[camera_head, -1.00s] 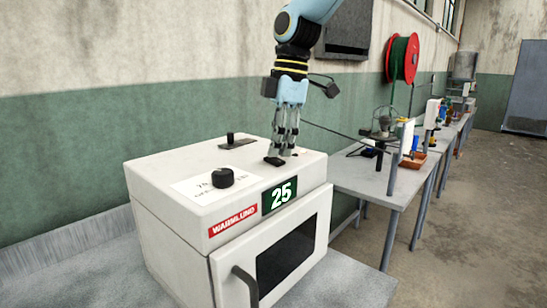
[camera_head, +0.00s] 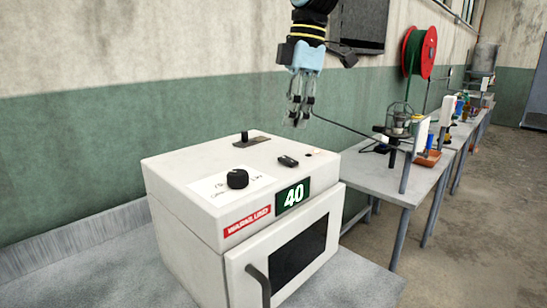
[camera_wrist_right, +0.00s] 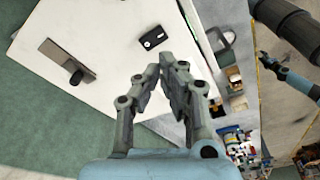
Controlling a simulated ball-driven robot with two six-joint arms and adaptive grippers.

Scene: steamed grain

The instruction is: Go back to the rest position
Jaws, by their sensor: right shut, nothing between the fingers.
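My right gripper (camera_head: 297,122) hangs in the air above the back right of the white oven (camera_head: 190,222), pointing down. Its fingers are shut with nothing between them, also in the right wrist view (camera_wrist_right: 165,65). Below it, apart from it, the small black switch (camera_head: 288,161) lies on the oven's top; it also shows in the right wrist view (camera_wrist_right: 153,38). The green display (camera_head: 293,196) reads 40. At the right edge of the wrist view, a blue and dark part seems to be my left gripper (camera_wrist_right: 266,60); its jaws are too small to read.
On the oven's top are a round black knob (camera_head: 237,179) and a black lever (camera_head: 244,137). A grey side table (camera_head: 395,180) to the right carries a wire-caged stand (camera_head: 397,122). A red-rimmed reel (camera_head: 420,52) hangs on the wall. Open air surrounds the right gripper.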

